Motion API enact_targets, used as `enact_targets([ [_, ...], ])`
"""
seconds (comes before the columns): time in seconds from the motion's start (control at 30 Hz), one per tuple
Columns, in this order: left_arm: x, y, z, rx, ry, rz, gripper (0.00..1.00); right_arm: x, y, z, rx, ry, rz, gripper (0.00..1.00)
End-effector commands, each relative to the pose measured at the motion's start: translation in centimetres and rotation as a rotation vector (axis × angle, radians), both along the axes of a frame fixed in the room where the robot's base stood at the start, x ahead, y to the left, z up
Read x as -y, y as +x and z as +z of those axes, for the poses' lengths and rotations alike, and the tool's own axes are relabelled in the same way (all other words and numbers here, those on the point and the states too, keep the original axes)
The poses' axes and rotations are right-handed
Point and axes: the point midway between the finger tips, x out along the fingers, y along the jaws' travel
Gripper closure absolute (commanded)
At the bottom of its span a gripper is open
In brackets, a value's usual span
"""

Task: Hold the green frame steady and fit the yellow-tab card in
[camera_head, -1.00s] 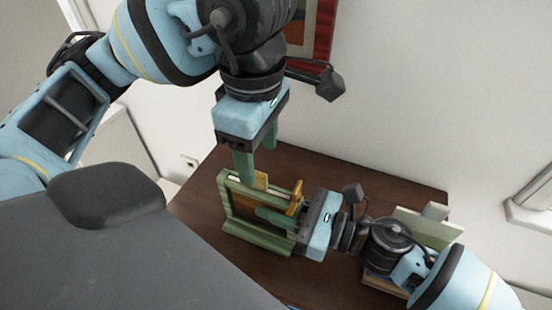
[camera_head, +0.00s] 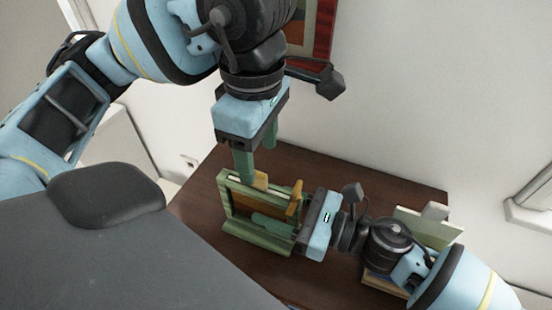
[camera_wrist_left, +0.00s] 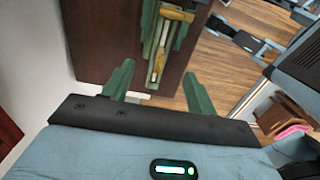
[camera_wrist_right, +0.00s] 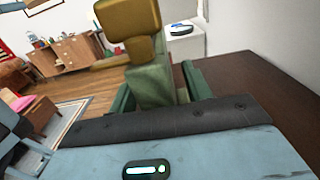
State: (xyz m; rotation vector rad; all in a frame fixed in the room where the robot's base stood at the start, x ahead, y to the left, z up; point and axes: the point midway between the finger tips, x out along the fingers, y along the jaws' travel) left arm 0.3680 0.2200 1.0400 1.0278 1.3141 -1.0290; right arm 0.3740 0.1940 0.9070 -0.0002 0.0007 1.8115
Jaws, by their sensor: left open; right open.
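The green frame (camera_head: 229,206) stands upright on the dark table. A brown panel shows inside it, with a tan-yellow tab (camera_head: 261,180) at its top edge. An orange-yellow block (camera_head: 294,205) is at the frame's right end. My left gripper (camera_head: 258,160) points down above the frame, open and empty. In the left wrist view, the frame with its yellow tab (camera_wrist_left: 155,72) lies beyond its spread fingers. My right gripper (camera_head: 280,226) reaches in from the right, open, with fingers alongside the frame's right end. In the right wrist view, the green end post (camera_wrist_right: 150,86) stands between its fingers.
A pale green board (camera_head: 428,226) with a grey tab stands at the table's right, partly behind my right arm. The dark tabletop (camera_head: 325,166) is clear behind the frame. A white wall rises behind the table.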

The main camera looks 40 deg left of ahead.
Motion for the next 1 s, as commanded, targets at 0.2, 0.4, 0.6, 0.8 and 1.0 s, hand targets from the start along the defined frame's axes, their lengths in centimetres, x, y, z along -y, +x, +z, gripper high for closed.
enact_targets([
  [0.2, 0.0, 0.0, 0.0, 0.0, 0.0, 0.0, 0.42, 1.1, 0.3, 0.0, -0.001, 0.0, -0.002, 0.51],
  [0.4, 0.0, 0.0, 0.0, 0.0, 0.0, 0.0, 0.42, 4.5, 1.2, -0.1, -0.001, -0.001, -0.005, 0.51],
  [0.6, 0.0, 0.0, 0.0, 0.0, 0.0, 0.0, 0.42, 8.3, 2.1, 0.0, 0.0, 0.0, -0.003, 0.51],
  [0.8, 0.0, 0.0, 0.0, 0.0, 0.0, 0.0, 0.42, 10.8, 2.7, 0.0, -0.001, 0.0, -0.001, 0.51],
  [1.0, 0.0, 0.0, 0.0, 0.0, 0.0, 0.0, 0.42, 11.7, 2.9, 0.0, 0.0, 0.0, 0.0, 0.51],
])
